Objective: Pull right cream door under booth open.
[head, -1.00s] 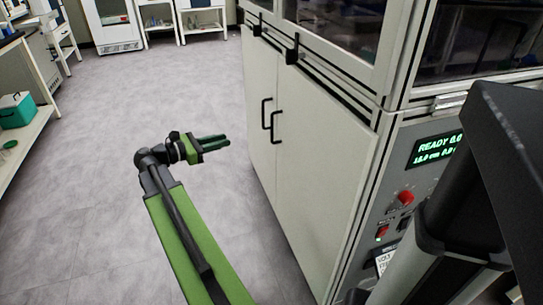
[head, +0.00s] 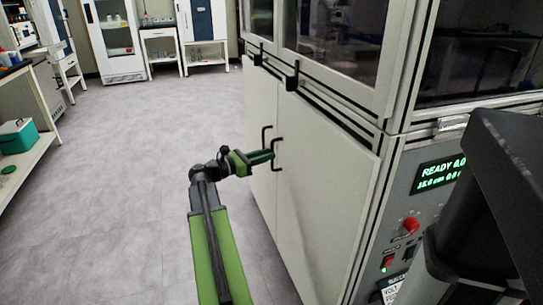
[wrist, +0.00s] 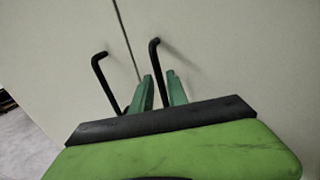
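The right cream door (head: 322,205) under the booth looks closed, flush with the left cream door (head: 262,128). Its black bar handle (head: 281,153) stands near the seam and also shows in the wrist view (wrist: 153,62). My gripper (head: 271,155) is at this handle, reaching in from the left. In the wrist view, the two green fingers (wrist: 159,77) are apart, with the lower part of the right handle between them. I cannot tell whether they touch it. The left door's handle (wrist: 103,78) is outside, left of the fingers.
The glazed booth (head: 335,40) is above the doors. A control panel (head: 425,200) with a green "READY" display is on the right side. Grey floor (head: 130,170) is clear in front of the doors. A bench with a green box (head: 17,136) stands at far left.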

